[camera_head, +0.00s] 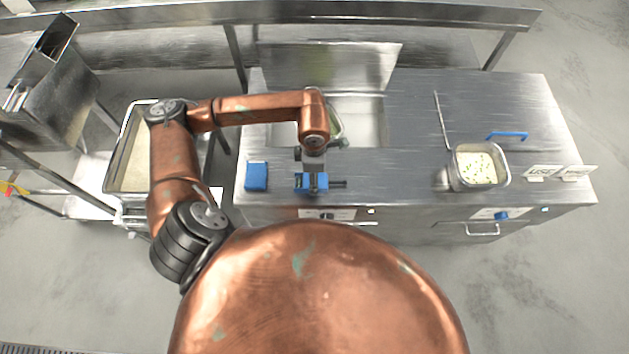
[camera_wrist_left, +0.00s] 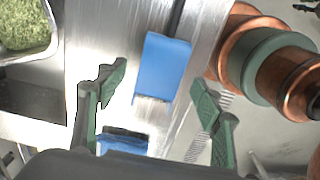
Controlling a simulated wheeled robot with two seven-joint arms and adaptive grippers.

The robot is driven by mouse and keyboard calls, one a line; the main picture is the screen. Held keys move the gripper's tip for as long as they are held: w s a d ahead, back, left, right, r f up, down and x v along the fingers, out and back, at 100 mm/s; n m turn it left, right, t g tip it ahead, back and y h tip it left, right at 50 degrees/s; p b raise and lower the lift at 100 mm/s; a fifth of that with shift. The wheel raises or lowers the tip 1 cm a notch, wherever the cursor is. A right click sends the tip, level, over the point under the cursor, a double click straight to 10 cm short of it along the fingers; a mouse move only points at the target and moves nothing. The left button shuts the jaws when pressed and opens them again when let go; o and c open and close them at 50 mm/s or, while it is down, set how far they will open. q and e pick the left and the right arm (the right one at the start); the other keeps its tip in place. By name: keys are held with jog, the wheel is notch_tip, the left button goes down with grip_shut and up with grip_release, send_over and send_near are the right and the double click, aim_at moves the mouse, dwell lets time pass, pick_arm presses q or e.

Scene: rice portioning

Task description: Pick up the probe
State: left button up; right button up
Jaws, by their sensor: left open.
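The probe appears to be the blue-bodied piece (camera_head: 301,183) with a dark rod pointing right, lying near the front edge of the steel counter. In the left wrist view its blue body (camera_wrist_left: 163,62) lies between and beyond my fingertips, with the dark rod running up the picture. My left gripper (camera_head: 312,168) is above it, pointing down and partly covering it. In the left wrist view the green fingers (camera_wrist_left: 157,88) are spread apart with nothing held. I cannot tell the exact height gap. My right gripper is out of view.
A blue block (camera_head: 257,176) sits left of the probe. A pan of rice (camera_head: 481,168) and a blue handle (camera_head: 507,135) are at the right. Counter between probe and rice pan is clear.

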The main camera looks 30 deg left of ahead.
pick_arm(q)
jog(key=shift+f, duration=1.55)
jog(key=shift+c, duration=0.3)
jog(key=c, duration=1.2)
jog(key=shift+r, duration=0.1)
jog(key=shift+w+r, duration=0.1)
jog(key=shift+r, duration=0.4)
jog(key=s+d+r, duration=0.2)
jog(key=s+r, duration=0.2)
jog(key=r, duration=0.2)
jog(key=s+d+r+p, duration=0.1)
jog(key=s+d+r, duration=0.2)
jog(key=r, duration=0.3)
jog(key=s+d+r, duration=0.2)
jog(key=s+r, duration=0.3)
jog(key=r, duration=0.1)
jog(key=shift+d+p, duration=0.25)
jog(key=shift+p, duration=0.15)
